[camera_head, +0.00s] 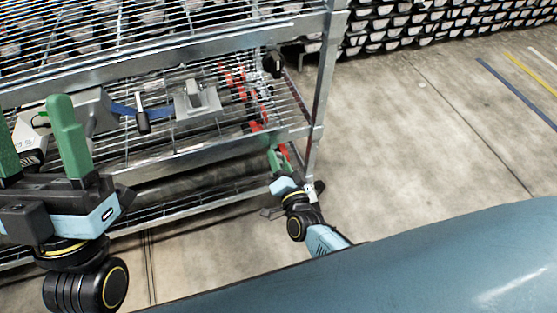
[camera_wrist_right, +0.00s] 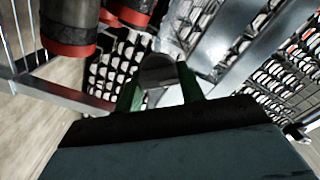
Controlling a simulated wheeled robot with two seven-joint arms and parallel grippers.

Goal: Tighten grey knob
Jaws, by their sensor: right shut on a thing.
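The grey knob (camera_wrist_right: 158,72) is a rounded grey piece between the green fingers in the right wrist view. My right gripper (camera_wrist_right: 158,88) is shut on it, with one finger on each side. In the head view my right gripper (camera_head: 279,158) is small, at the front right corner of the wire rack beside the upright post. The knob is not clear there. My left gripper (camera_head: 33,118) is large at the left of the head view, its two green fingers wide apart, in front of the rack.
A metal wire rack (camera_head: 210,147) fills the left. Its shelf holds a grey block (camera_head: 195,100), a blue and black tool (camera_head: 143,117) and red parts (camera_head: 240,88). Dark tubes with red ends (camera_wrist_right: 68,45) hang close in the wrist view. The floor (camera_head: 420,130) right of the rack is clear.

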